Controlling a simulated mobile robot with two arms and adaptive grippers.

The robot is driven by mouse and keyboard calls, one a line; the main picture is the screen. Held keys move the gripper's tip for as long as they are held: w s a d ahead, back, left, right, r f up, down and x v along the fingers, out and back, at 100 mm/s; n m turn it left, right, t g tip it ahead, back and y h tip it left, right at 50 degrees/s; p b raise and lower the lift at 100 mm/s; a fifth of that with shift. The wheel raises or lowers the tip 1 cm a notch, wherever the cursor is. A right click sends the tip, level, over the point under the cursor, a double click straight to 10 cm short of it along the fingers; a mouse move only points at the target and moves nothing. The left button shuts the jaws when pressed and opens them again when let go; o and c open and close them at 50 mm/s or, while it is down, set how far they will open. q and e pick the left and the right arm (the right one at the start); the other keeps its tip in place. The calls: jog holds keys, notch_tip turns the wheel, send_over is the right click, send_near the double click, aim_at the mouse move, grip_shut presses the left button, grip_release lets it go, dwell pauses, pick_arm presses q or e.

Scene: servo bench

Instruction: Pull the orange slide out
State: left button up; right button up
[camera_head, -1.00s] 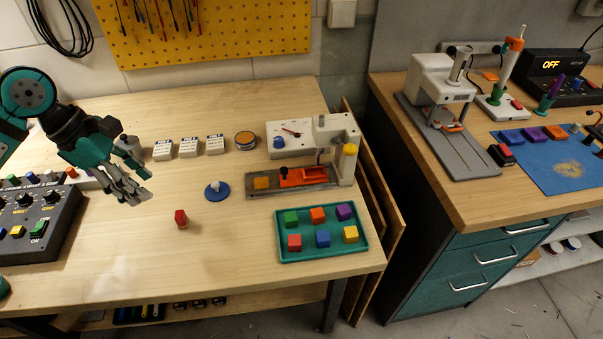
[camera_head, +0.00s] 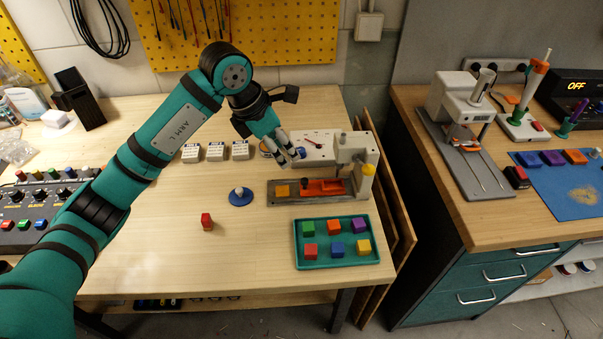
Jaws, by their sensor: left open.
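The orange slide (camera_head: 322,187) lies in the grey track (camera_head: 350,199) of the white machine (camera_head: 352,150) at the right of the near bench. A dark knob stands on the slide, and a yellow block (camera_head: 282,191) sits at the track's left end. My left gripper (camera_head: 293,158) is open and empty, above and behind the track's left part, in front of the machine's dial panel. It covers part of the panel and of the round tin behind. Whether it touches the panel I cannot tell. My right gripper is not in view.
A green tray (camera_head: 300,262) with several coloured cubes lies in front of the track. A blue disc (camera_head: 240,198) with a pale knob and a red block (camera_head: 207,222) stand to the left. Several white boxes (camera_head: 216,152) stand behind. The bench's front middle is clear.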

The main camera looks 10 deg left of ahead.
aim_at(304, 180)
pick_arm(q)
jog(key=p+x, duration=0.2)
jog(key=x, duration=1)
jog(key=shift+f, duration=0.25)
grip_shut()
